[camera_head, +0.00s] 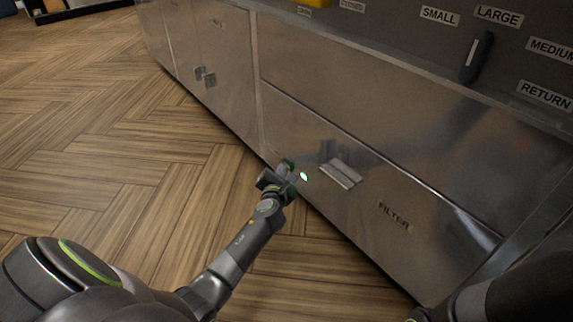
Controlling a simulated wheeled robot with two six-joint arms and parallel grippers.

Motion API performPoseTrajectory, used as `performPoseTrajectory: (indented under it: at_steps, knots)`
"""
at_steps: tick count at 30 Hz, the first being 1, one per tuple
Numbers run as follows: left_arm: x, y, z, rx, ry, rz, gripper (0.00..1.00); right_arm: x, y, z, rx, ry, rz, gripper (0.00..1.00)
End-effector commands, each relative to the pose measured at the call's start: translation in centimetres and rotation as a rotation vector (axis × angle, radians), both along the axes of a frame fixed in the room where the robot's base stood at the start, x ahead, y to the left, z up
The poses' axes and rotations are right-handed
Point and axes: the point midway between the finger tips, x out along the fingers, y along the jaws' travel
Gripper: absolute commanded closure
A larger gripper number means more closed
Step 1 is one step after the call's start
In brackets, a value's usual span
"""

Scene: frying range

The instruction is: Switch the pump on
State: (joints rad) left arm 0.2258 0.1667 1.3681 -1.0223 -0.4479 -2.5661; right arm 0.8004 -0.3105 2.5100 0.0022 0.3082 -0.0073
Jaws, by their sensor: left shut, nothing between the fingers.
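My left gripper (287,165) is shut and empty, low in front of the steel front of the range. Its tips are at or very close to the drawer panel marked FILTER (400,255); I cannot tell whether they touch. A small bright green-white spot (303,176) shows just right of the gripper, left of the drawer's handle (340,173). I cannot tell whether it is a lamp or a reflection. No label reading PUMP is legible. My right arm enters at the lower right corner; its gripper is out of view.
A dark lever (478,57) with a pale stripe is on the upper panel, among labels SMALL, LARGE, MEDIUM and RETURN (545,95). Cabinet doors with handles (205,77) are further left. The wooden floor (110,140) at left is clear.

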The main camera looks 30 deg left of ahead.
Motion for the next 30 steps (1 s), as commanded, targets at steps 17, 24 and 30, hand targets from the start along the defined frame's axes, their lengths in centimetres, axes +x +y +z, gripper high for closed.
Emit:
performPoseTrajectory:
  at_steps: [17,24,30]
  knots:
    - [-2.8,1.2,0.1,0.002,0.003,0.0,1.0,0.0,0.0,1.7,0.0,0.0,0.0,0.64]
    - [-4.9,2.1,0.1,0.001,0.002,0.001,1.0,0.0,0.0,2.4,0.0,0.0,0.0,0.64]
    - [-5.6,2.3,0.0,0.002,0.002,0.0,1.0,0.0,0.0,2.6,0.0,0.0,0.0,0.64]
